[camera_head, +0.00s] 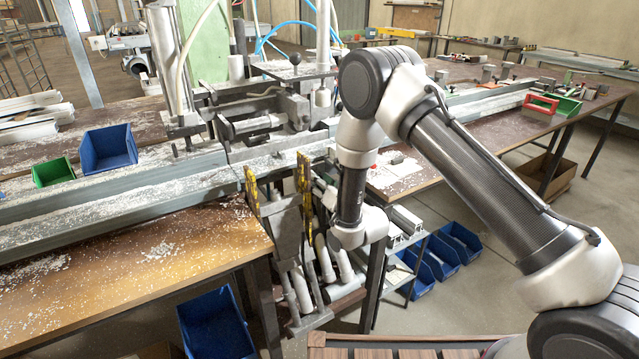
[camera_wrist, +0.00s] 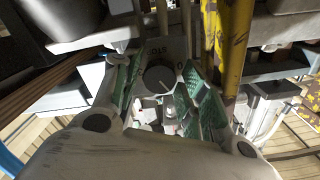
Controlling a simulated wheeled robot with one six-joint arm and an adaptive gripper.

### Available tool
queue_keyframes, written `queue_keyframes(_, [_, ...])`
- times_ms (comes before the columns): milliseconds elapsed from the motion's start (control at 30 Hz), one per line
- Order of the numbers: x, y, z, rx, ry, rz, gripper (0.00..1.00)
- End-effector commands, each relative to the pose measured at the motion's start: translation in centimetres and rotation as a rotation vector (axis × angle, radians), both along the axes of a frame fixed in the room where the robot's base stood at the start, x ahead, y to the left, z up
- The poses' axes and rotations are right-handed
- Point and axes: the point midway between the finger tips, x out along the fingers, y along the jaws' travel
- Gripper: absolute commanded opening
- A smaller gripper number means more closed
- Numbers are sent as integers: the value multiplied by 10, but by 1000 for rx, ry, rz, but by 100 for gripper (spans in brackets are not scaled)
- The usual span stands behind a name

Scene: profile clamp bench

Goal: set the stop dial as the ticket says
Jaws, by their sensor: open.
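The stop dial (camera_wrist: 159,79) shows in the wrist view as a dark round knob with a light pointer mark. It sits on a grey plate (camera_wrist: 155,52) with upside-down lettering that seems to read "STO", partly cut off. My gripper (camera_wrist: 164,68) is open, its green-padded fingers on either side of the knob. I cannot tell whether either pad touches it. In the head view my wrist hides the gripper and the dial. I cannot make out a ticket in either view.
The metal profile rail (camera_head: 120,200) crosses the bench (camera_head: 150,275). Blue (camera_head: 108,148) and green (camera_head: 54,172) bins stand behind it. Swarf litters the bench.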

Motion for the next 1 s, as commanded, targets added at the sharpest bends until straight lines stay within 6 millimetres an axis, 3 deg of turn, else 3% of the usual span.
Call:
queue_keyframes(167, [-17, -12, -1, -2, 3, 0, 42])
queue_keyframes(400, [-62, -42, -1, -3, 4, 0, 42])
queue_keyframes(600, [-90, -61, -1, -2, 3, 0, 42])
queue_keyframes(1000, [-99, -67, 0, -1, 1, 0, 42])
